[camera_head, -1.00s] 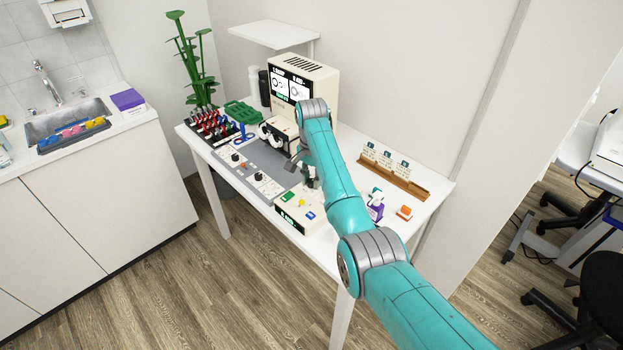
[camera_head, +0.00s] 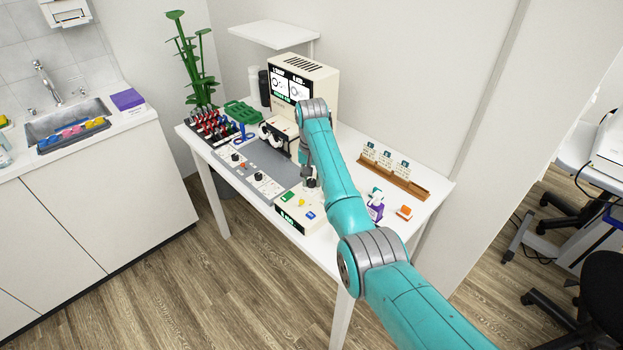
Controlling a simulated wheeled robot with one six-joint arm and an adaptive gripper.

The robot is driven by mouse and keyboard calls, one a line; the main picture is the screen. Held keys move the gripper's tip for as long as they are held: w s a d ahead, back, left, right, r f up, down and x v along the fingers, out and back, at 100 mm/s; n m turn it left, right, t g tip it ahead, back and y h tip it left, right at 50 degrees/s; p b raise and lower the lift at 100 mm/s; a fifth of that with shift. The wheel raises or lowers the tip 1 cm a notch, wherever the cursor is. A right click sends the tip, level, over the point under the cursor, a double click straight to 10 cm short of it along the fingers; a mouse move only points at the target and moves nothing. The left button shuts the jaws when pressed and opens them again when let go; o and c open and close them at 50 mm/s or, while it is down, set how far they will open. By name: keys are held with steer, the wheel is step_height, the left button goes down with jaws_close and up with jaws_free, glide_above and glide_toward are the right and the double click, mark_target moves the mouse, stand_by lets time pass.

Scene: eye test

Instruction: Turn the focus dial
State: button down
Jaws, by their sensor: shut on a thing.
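My gripper (camera_head: 311,182) points down at the back of a cream control box (camera_head: 291,216) with green, yellow and blue buttons. My teal arm hides much of it, and only a small dark part shows. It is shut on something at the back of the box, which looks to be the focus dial. The dial itself is hidden, so I cannot see its mark or how far it is turned. A cream eye-test machine (camera_head: 318,80) with a lit screen stands behind, with two round charts on its display.
A grey panel (camera_head: 270,160) with black knobs lies left of the box. A rack of red-handled tools (camera_head: 208,122) and a green plant (camera_head: 192,60) stand at the far left. A wooden card holder (camera_head: 395,178), a purple item (camera_head: 376,210) and an orange block (camera_head: 404,212) lie right of my arm.

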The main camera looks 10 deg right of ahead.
mark_target(311, 181)
steer(key=shift+n, duration=1.2)
steer(key=c, duration=0.9)
jaws_free()
steer(key=shift+r, duration=0.1)
step_height(311, 181, up, 7)
steer(key=shift+r, duration=0.15)
